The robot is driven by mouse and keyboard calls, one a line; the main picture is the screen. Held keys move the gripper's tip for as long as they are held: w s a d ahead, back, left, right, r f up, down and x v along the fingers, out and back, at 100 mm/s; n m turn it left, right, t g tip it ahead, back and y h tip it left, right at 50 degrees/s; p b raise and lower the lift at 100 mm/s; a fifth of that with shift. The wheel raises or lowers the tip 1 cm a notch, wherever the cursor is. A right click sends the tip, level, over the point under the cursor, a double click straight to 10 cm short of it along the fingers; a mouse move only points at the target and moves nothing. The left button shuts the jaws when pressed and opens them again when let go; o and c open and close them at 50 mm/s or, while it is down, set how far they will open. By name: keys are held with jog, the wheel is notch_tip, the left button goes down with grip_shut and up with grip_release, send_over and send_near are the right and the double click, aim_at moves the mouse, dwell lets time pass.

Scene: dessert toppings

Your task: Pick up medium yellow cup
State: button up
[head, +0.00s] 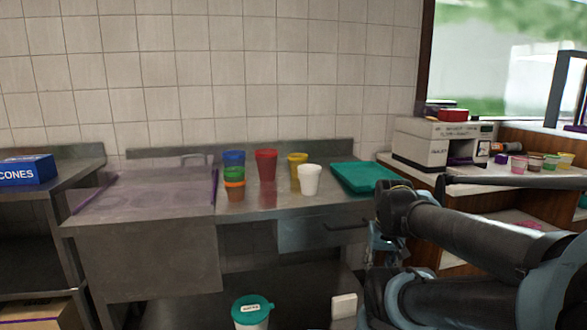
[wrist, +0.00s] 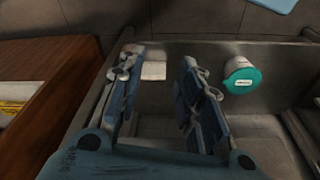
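The yellow cup (head: 298,159) stands upright on the steel counter, at the back right of the cup group. The white cup (head: 309,180) in front hides its lower right part. A red cup (head: 266,165) stands to its left. My gripper (wrist: 160,58) is open in the wrist view, its two fingers apart with nothing held between them. It points down toward the lower shelf. In the head view, my arm comes in from the right, and the gripper is partly hidden, to the right of and below the cups. The yellow cup is not in the wrist view.
A blue cup (head: 233,157), a green cup (head: 234,174) and an orange cup (head: 234,190) stand left of the red one. A teal tray (head: 369,177) lies right of the yellow cup. A teal-lidded container (wrist: 242,80) and white block (wrist: 154,70) are low down.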

aim_at(298, 156)
jog(key=shift+w+a, duration=0.3)
jog(key=shift+w, duration=0.2)
